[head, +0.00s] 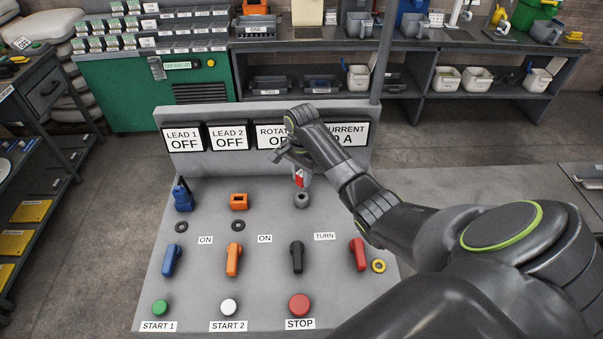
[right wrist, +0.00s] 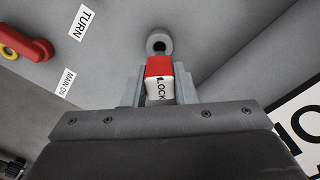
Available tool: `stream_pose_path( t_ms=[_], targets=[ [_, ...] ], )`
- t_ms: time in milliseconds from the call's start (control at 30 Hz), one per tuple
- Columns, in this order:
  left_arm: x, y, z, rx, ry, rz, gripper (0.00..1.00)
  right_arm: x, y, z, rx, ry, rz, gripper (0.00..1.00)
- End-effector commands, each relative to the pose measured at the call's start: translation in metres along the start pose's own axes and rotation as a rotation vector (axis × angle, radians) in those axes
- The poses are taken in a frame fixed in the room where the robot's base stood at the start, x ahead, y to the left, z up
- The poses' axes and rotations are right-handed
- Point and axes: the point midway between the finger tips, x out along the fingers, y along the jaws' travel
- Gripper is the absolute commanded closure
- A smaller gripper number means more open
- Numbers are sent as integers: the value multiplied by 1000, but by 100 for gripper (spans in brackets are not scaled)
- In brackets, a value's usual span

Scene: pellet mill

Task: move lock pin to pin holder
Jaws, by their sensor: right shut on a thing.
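The lock pin (right wrist: 158,82) has a red part and a white part marked LOCK. It sits between the fingers of my right gripper (right wrist: 152,88), which is shut on it. In the head view the red and white of the lock pin (head: 300,179) show below my right gripper (head: 296,163). A grey round socket (head: 302,201), which looks like the pin holder, is just below the pin on the sloped panel. In the right wrist view this socket (right wrist: 159,42) shows a dark hole just beyond the red part. I cannot tell whether they touch. My left gripper is out of view.
The panel (head: 205,282) carries blue, orange, black and red handles, with the red stop button (head: 299,305) in front. A blue plug-like part (head: 182,196) and an orange socket (head: 239,201) stand left of the grey socket. Display boxes (head: 228,138) rise behind.

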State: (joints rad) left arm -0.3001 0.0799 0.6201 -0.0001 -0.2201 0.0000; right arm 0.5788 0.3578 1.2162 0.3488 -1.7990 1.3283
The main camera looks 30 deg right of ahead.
Motion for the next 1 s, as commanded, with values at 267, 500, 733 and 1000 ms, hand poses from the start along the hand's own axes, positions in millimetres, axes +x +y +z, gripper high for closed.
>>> stream_pose_path(
  t_ms=[267,500,733,1000],
  targets=[
    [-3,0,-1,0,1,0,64,6,0,0,0,0,0,97],
    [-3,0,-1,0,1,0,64,6,0,0,-1,0,-1,97],
    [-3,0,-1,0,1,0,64,10,0,0,-1,-1,0,97],
    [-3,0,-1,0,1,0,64,20,0,0,-1,-1,0,97]
  ],
)
